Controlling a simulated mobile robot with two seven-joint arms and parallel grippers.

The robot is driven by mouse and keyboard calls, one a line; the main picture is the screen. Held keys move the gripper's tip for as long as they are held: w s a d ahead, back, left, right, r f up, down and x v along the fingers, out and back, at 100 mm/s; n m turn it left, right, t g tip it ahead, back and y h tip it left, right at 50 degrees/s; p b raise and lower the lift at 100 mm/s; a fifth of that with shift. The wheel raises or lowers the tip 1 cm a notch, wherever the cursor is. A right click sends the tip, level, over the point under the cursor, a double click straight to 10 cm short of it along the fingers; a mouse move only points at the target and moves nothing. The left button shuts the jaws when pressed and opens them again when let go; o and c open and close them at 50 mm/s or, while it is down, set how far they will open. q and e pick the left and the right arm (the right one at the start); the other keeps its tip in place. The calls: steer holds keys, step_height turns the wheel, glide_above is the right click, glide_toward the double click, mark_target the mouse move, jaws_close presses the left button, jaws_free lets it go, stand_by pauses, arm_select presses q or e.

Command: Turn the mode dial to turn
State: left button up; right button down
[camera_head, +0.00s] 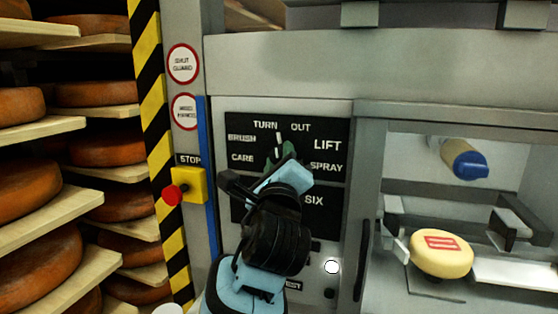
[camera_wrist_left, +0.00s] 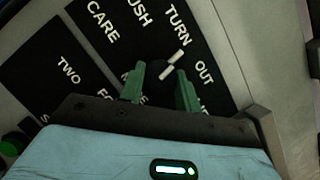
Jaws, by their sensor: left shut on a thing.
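The mode dial (camera_wrist_left: 157,71) is a dark round knob with a white pointer bar, set in a black panel (camera_head: 237,120) labelled TURN, OUT, LIFT, SPRAY, CARE and BRUSH. In the head view the white pointer (camera_head: 278,141) points nearly straight up, between TURN and OUT. It also points between those two words in the left wrist view. My left gripper (camera_head: 281,153) is at the dial, and its green fingers (camera_wrist_left: 160,74) are shut on the knob, one on each side. The gripper hides most of the dial in the head view. My right gripper is not in view.
A red stop button (camera_head: 173,194) on a yellow box is left of the panel. A lower black panel (camera_head: 316,215) sits partly behind my arm. At right, an open bay holds a pale cheese wheel (camera_head: 440,254) and a blue-capped cylinder (camera_head: 466,162). Cheese shelves (camera_head: 60,217) stand at left.

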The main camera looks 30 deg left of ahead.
arm_select(q)
steer(key=shift+n+g, duration=0.5)
steer(key=shift+n, duration=0.8)
steer(key=shift+y, duration=0.3)
steer(key=shift+r, duration=0.1)
steer(key=o, duration=1)
steer(key=shift+c, duration=0.2)
steer(key=v, duration=0.8)
steer(key=shift+w, duration=0.1)
